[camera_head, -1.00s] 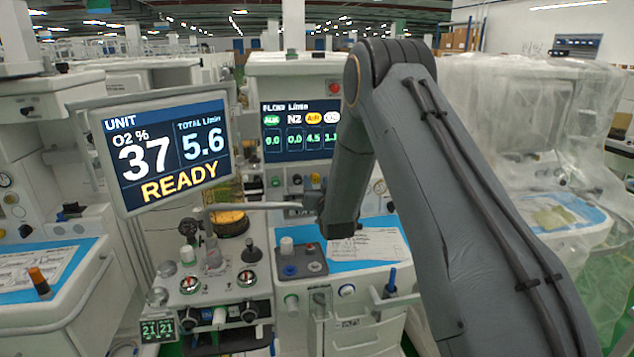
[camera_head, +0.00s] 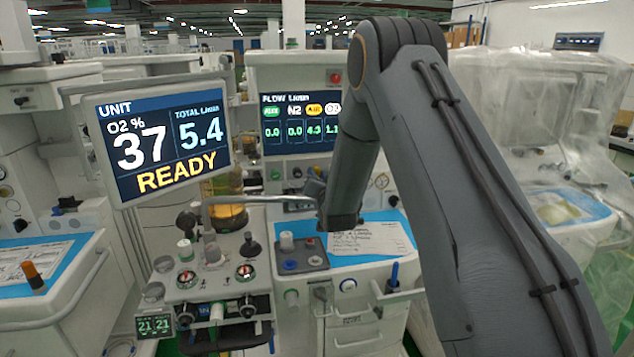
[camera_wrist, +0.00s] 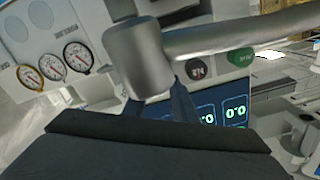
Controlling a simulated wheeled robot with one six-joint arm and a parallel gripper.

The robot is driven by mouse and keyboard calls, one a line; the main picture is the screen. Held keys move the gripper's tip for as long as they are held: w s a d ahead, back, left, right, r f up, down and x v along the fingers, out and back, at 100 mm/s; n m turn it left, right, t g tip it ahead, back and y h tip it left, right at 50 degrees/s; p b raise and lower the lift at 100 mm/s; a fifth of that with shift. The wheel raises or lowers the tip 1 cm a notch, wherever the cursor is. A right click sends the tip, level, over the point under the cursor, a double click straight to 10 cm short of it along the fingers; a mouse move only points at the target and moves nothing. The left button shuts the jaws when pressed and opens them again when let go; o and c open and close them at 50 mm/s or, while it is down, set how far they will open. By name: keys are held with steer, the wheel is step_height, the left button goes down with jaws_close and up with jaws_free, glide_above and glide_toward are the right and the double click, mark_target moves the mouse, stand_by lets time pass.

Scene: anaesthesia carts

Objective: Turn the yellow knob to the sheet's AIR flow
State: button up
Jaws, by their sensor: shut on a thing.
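My gripper (camera_wrist: 162,106) shows in the wrist view, partly hidden behind a grey boom joint; its fingers point at the flow panel. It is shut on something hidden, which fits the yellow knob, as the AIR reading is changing. The knob itself is not visible. In the head view my arm covers the fingertips. The flow screen (camera_head: 298,122) has a yellow AIR label over about 4.3, with N2 at 0.0 and the rightmost column about 1.1. The printed sheet (camera_head: 372,238) lies on the blue work surface; its text is too small to read.
The UNIT monitor (camera_head: 163,145) reads O2 37, total 5.4, READY. A grey boom (camera_wrist: 240,32) crosses close in front of my wrist camera. Round gauges (camera_wrist: 77,57) sit left of it. A grey block with knobs (camera_head: 300,258) stands left of the sheet.

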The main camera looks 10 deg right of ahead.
steer(key=shift+m, duration=0.3)
steer(key=o, duration=1)
steer(key=shift+o, duration=0.2)
steer(key=shift+s, duration=0.1)
steer(key=s+b, duration=0.2)
steer(key=s, duration=0.5)
steer(key=shift+s, duration=0.35)
